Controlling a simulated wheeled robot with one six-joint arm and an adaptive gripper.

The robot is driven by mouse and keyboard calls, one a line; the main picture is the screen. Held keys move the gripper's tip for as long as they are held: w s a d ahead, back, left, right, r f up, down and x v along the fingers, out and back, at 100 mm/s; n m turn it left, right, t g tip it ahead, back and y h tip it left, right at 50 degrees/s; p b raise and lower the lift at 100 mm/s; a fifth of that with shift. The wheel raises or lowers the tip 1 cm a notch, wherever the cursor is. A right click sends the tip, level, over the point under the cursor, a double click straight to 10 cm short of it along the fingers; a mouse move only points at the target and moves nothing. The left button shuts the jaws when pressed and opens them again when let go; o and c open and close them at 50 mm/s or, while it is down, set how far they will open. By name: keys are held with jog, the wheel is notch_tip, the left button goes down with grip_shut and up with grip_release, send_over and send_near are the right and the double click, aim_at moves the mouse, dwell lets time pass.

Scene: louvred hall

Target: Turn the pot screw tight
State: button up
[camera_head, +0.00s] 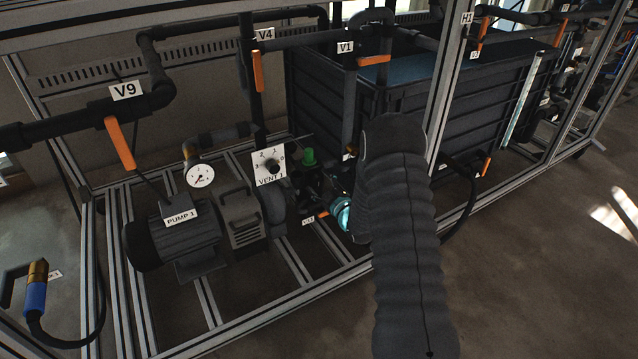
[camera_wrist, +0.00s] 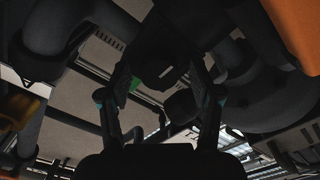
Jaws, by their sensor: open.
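My gripper (camera_wrist: 162,108) shows in the wrist view, its two dark fingers spread apart with a gap between them. A dark rounded part with a pale slot-like mark (camera_wrist: 167,71) lies in line with the gap, beyond the fingers; it may be the pot screw, but the picture is too dark to be sure. I cannot tell whether the fingers touch it. In the head view my thick grey arm hides much of the area around the gripper. A glowing cyan round part (camera_head: 341,213) shows just left of the arm, beside the pump.
Pump 1 (camera_head: 175,240) stands left with a pressure gauge (camera_head: 200,176). The VENT 1 dial (camera_head: 269,165) and a green cap (camera_head: 308,156) are close to the arm. Pipes, orange handles (camera_head: 120,143) and frame posts (camera_head: 447,85) crowd the space. Open floor (camera_head: 540,270) lies right.

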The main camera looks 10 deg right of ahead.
jog(key=shift+w+a, duration=0.1)
jog(key=shift+w, duration=0.15)
jog(key=c, duration=1.1)
jog(key=shift+c, duration=0.2)
